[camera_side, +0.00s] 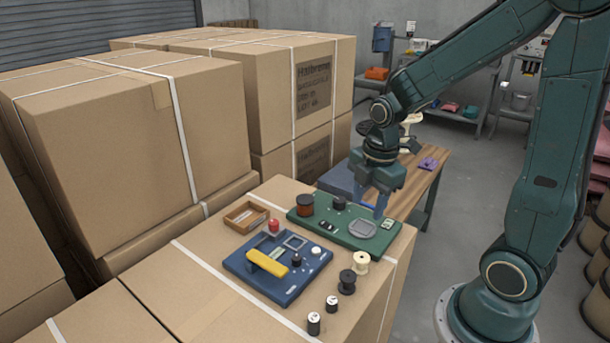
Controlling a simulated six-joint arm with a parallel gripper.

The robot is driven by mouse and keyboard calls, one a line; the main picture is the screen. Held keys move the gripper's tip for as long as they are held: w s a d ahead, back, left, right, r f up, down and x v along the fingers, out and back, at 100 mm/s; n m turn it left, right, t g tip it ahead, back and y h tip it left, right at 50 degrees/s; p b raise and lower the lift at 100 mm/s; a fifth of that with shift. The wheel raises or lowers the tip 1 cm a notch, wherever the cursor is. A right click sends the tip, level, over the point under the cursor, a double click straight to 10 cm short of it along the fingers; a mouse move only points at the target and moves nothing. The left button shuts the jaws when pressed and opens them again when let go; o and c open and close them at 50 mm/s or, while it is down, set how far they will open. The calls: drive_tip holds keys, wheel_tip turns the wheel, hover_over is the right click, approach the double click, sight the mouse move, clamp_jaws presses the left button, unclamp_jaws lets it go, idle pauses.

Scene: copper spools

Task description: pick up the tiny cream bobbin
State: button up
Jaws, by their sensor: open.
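A small cream bobbin (361,263) stands upright on the cardboard box top, just off the front right edge of the green board (350,240). My gripper (369,201) points down over the back right part of the green board, behind the bobbin in the picture. Its jaws are open and I see nothing between them. The gripper is apart from the bobbin.
A black spool (347,281) stands close to the bobbin. Two small dark-and-white spools (314,323) (332,304) stand nearer the front. A blue board (240,267) with a yellow bar (267,262) lies left. A copper spool (305,205) stands on the green board.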

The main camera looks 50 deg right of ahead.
sight(362, 257)
wheel_tip(362, 257, down, 6)
drive_tip(key=d+n+g, duration=0.1)
drive_tip(key=d+n, duration=0.1)
drive_tip(key=n, duration=0.2)
drive_tip(key=shift+w+d+r, duration=0.25)
drive_tip(key=shift+w+d, duration=0.05)
drive_tip(key=shift+f, duration=4.3)
drive_tip(key=shift+f, duration=0.1)
drive_tip(key=shift+a+f, duration=0.1)
drive_tip(key=shift+f, duration=2.4)
drive_tip(key=c, duration=0.7)
